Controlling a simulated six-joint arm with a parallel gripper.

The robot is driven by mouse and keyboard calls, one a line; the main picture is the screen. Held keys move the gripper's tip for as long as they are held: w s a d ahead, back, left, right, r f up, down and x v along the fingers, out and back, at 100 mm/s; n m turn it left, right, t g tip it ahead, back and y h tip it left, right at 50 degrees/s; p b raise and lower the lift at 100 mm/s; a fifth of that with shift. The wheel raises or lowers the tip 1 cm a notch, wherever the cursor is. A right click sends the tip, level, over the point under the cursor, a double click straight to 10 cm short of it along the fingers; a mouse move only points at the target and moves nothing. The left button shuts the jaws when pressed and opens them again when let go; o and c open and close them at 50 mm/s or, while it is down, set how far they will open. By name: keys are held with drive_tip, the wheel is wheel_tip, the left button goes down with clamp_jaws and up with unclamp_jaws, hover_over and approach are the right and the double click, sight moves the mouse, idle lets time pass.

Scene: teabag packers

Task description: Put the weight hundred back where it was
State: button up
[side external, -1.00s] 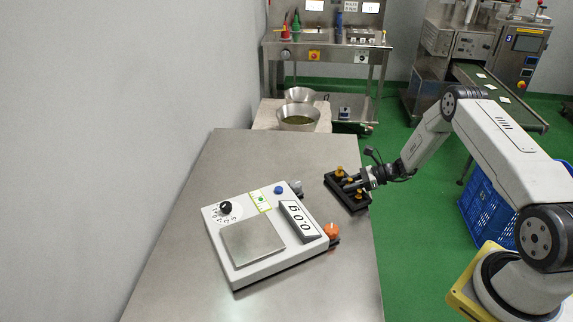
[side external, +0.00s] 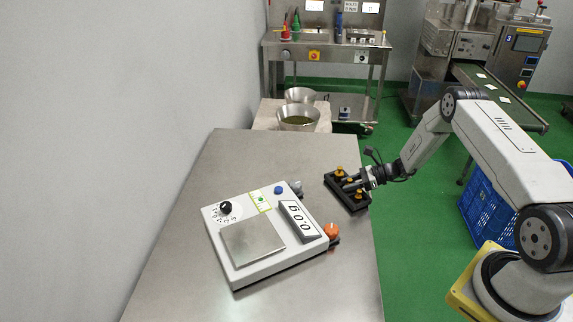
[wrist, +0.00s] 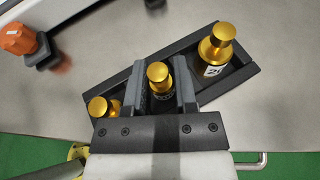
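The weight hundred appears to be the middle gold-knobbed weight (wrist: 158,72), its dark body standing upright in the middle of a black holder (wrist: 249,82); its label is not readable. My gripper (wrist: 160,88) has one finger on each side of this weight, close against its body with no clear gap. In the side external view my gripper (side external: 366,180) is low at the black holder (side external: 350,207) near the table's right edge. The scale (side external: 283,262) has an empty pan (side external: 252,244) and its display (side external: 299,220) reads 0.0 g.
A larger gold-knobbed weight (wrist: 218,46) stands to the right in the holder and a smaller one (wrist: 100,106) to the left.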

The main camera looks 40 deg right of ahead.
drive_tip(key=shift+s+a+f, duration=0.15)
drive_tip(key=shift+s+a, duration=0.05)
drive_tip(key=shift+s, duration=0.05)
drive_tip(key=v, duration=1.2)
drive_tip(key=shift+r, duration=0.3)
drive_tip(key=shift+w+d, duration=0.15)
drive_tip(key=shift+w, duration=0.05)
drive_tip(key=a+r+n+g, duration=0.1)
drive_tip(key=a, duration=0.1)
drive_tip(key=a+r+n+g, duration=0.1)
drive_tip(key=a, duration=0.1)
drive_tip(key=a+r+n+g, duration=0.1)
drive_tip(key=a+n+g, duration=0.1)
drive_tip(key=shift+w+a+r+h, duration=0.1)
drive_tip(key=shift+a+r+h, duration=0.1)
drive_tip(key=shift+a+h, duration=0.15)
drive_tip(key=s+a+r+n+g+h, duration=0.1)
drive_tip(key=s+a+r+n+h, duration=0.4)
drive_tip(key=a+n, duration=0.5)
drive_tip(key=s+a+r+n+g+h, duration=0.1)
drive_tip(key=s+a+r+n+h, duration=0.3)
drive_tip(key=s+a+r+n, duration=0.4)
drive_tip(key=shift+a+n+h, duration=0.35)
drive_tip(key=shift+a+n, duration=0.55)
drive_tip(key=shift+n, duration=1.1)
